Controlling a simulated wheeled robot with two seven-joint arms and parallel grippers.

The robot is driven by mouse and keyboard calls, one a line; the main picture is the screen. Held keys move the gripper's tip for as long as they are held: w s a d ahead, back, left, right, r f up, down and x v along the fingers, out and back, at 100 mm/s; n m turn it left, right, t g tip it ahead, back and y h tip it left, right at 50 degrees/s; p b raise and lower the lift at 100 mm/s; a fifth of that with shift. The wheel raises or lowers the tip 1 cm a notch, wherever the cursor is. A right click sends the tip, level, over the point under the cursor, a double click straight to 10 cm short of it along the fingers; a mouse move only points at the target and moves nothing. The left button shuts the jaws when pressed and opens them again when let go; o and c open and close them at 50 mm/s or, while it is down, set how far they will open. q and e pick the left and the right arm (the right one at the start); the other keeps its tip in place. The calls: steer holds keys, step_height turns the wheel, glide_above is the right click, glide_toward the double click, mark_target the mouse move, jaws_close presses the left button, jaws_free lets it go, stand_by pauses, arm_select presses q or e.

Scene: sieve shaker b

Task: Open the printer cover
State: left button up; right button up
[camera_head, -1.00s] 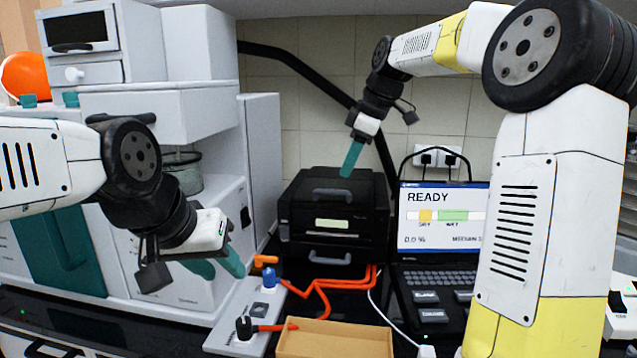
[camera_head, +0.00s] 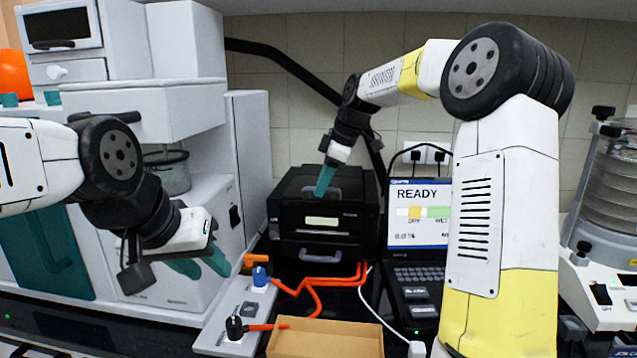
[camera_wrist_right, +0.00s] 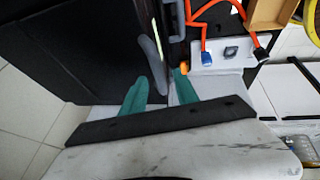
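The black printer (camera_head: 285,220) stands against the tiled wall in the head view, its cover lying shut. A grey handle (camera_head: 336,190) is on top of the cover and another sits low on the front. My right gripper (camera_head: 324,182) points down over the cover, its teal fingertips at the top handle and partly hiding it. My left gripper (camera_head: 203,264) is open and empty, left of the printer.
A laptop (camera_head: 418,240) reading READY stands right of the printer. Orange cable (camera_head: 318,283) and a cardboard tray (camera_head: 325,338) lie in front. A large white machine (camera_head: 195,235) fills the left. A sieve stack (camera_head: 607,200) stands at the far right.

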jaws_close()
stand_by(1.4)
